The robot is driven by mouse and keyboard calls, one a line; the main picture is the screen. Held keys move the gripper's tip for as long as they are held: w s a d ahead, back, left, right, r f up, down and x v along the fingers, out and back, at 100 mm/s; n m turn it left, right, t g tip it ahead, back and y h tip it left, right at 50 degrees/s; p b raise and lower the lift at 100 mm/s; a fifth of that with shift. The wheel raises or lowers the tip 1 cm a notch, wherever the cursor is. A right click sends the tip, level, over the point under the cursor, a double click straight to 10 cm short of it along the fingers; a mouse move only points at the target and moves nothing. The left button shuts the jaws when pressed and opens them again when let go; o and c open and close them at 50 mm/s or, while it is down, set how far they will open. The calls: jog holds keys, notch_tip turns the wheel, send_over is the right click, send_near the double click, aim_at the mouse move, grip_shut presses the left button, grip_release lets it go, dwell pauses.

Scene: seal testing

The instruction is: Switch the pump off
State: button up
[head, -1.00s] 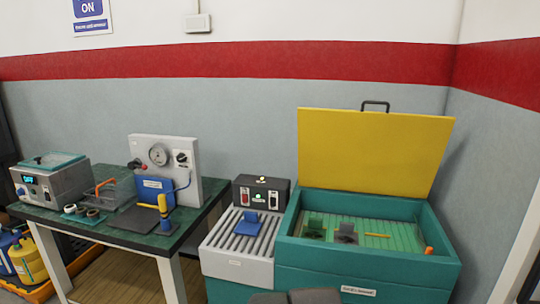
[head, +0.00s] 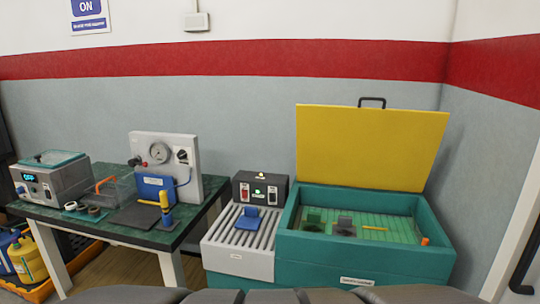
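A black control box (head: 261,188) stands behind the slatted grey stand, left of the teal tank. Its front carries a red rocker switch (head: 244,193) and a second switch (head: 272,196); small lights glow on its top and front. I cannot read the labels or tell which switch belongs to the pump. A grey gauge panel (head: 187,139) with a dial, a red-tipped knob and a dark switch stands on the green table. My gripper is not in view; grey rounded shapes, apparently parts of my arm, show along the bottom edge.
The teal tank (head: 365,262) has its yellow lid (head: 370,147) raised. A blue piece (head: 249,219) lies on the slatted stand (head: 237,264). The green-topped table (head: 150,237) holds a grey device (head: 48,180) with a lit display.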

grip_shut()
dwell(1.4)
